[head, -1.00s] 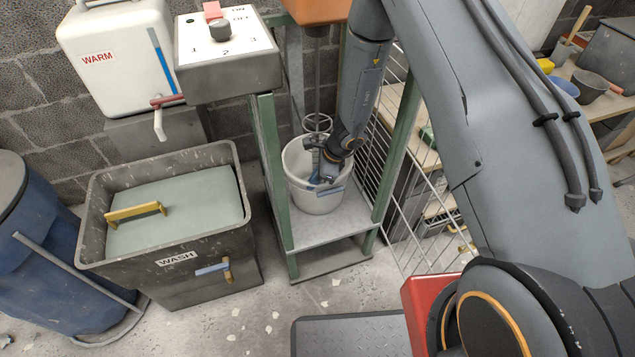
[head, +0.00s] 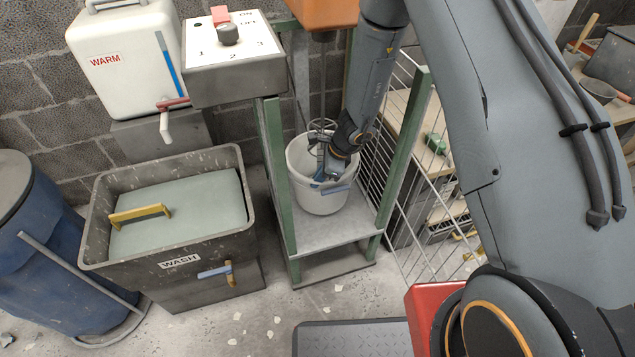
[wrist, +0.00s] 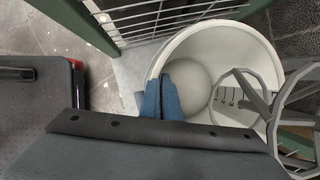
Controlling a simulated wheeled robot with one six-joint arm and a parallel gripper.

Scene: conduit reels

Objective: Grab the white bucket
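The white bucket (head: 309,199) stands upright on the grey platform of a green frame. In the wrist view, its open mouth and pale inside (wrist: 208,48) show. My gripper (head: 329,181) is at the bucket's near right rim, reaching down from above. In the wrist view, its blue fingers (wrist: 161,98) are close together at the rim, with only a narrow gap between them. They look shut on the rim, one inside the bucket and one outside. The exact contact is partly hidden. A small blue piece (head: 336,190) shows on the bucket's front.
A ring-shaped mixer whisk (wrist: 245,98) hangs into the bucket beside my fingers. Green posts (head: 277,180) and a wire mesh (head: 408,215) bound the platform. A grey wash trough (head: 170,255) stands left. An orange housing (head: 325,12) is above. Open floor lies in front.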

